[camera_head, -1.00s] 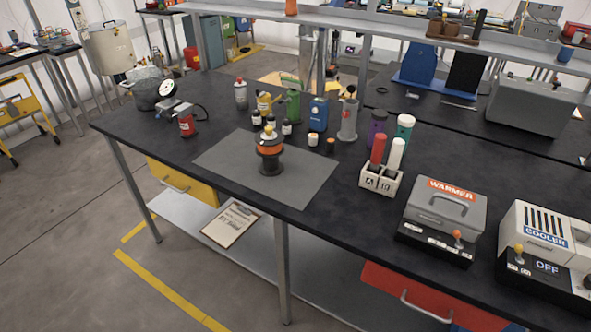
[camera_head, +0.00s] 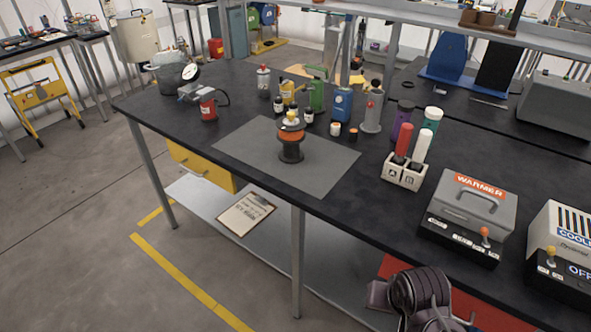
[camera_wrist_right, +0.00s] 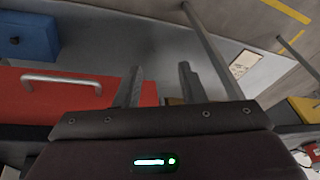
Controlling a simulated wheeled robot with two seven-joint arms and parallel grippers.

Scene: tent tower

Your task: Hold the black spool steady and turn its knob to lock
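The black spool (camera_head: 291,149) stands upright on a grey mat (camera_head: 236,143) on the dark workbench. It has an orange band around its upper part and a pale yellow knob (camera_head: 291,117) on top. Neither gripper touches it. In the head view part of my right arm shows at the bottom right, in front of the bench edge, well away from the spool. In the right wrist view my right gripper (camera_wrist_right: 158,86) has its two fingers apart with nothing between them. My left gripper is in neither view.
Several bottles and cans stand behind the mat, including a blue can (camera_head: 342,103). A white rack (camera_head: 403,171) with red and white tubes stands to the right. A warmer (camera_head: 472,203) and a cooler (camera_head: 561,244) sit farther right. The mat around the spool is clear.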

